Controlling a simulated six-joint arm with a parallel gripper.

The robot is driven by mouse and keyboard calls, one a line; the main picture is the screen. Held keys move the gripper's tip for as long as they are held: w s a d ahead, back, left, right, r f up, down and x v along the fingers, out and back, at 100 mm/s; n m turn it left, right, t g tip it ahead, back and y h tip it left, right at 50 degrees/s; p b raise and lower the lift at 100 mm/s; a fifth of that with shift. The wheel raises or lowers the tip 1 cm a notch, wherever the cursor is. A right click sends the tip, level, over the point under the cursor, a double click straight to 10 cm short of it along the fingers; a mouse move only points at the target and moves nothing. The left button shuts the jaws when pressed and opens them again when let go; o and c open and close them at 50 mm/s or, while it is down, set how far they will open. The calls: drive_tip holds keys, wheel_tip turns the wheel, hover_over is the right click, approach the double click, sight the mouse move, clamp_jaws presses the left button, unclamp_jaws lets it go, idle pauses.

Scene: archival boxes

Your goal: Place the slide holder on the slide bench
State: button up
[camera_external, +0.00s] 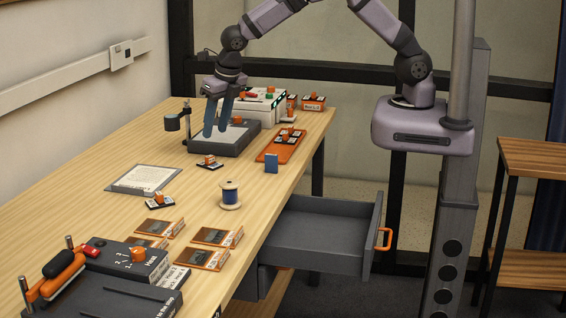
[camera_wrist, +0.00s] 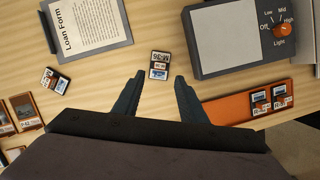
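A small slide holder (camera_external: 209,162) with an orange knob lies on the table just in front of the grey slide bench. In the wrist view the slide holder (camera_wrist: 160,65) shows between and just beyond my fingertips. The slide bench (camera_external: 246,131) has a pale panel; its dial (camera_wrist: 282,29) is marked Off, Low, Mid, High and Light. My gripper (camera_external: 216,133) is open and empty, above the bench area in the external view; it also shows in the wrist view (camera_wrist: 159,76). A second similar holder (camera_external: 160,201) lies nearer the front, also in the wrist view (camera_wrist: 54,81).
An orange tray (camera_external: 269,156) with several slides lies right of the bench. A blue block (camera_external: 271,163), thread spool (camera_external: 230,195) and loan form (camera_external: 143,179) stand or lie nearby. Several orange-edged boxes (camera_external: 217,237) and dark equipment (camera_external: 125,290) fill the front. A drawer (camera_external: 318,236) is open.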

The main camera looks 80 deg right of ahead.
drive_tip(key=shift+v, duration=1.7)
drive_tip(key=s+d+f+m+g, duration=0.1)
drive_tip(key=s+d+m, duration=0.3)
drive_tip(key=s+m, duration=0.5)
drive_tip(key=s+d+f+m+g, duration=0.1)
drive_tip(key=s+d+m, duration=0.4)
drive_tip(key=s+m, duration=0.4)
drive_tip(key=s+d+m+g+y, duration=0.1)
drive_tip(key=s+d+m, duration=0.3)
drive_tip(key=s+m, duration=0.6)
drive_tip(key=m, duration=0.3)
drive_tip(key=shift+d+f+m, duration=0.3)
drive_tip(key=shift+f, duration=0.1)
drive_tip(key=shift+s, duration=0.1)
drive_tip(key=shift+c, duration=0.7)
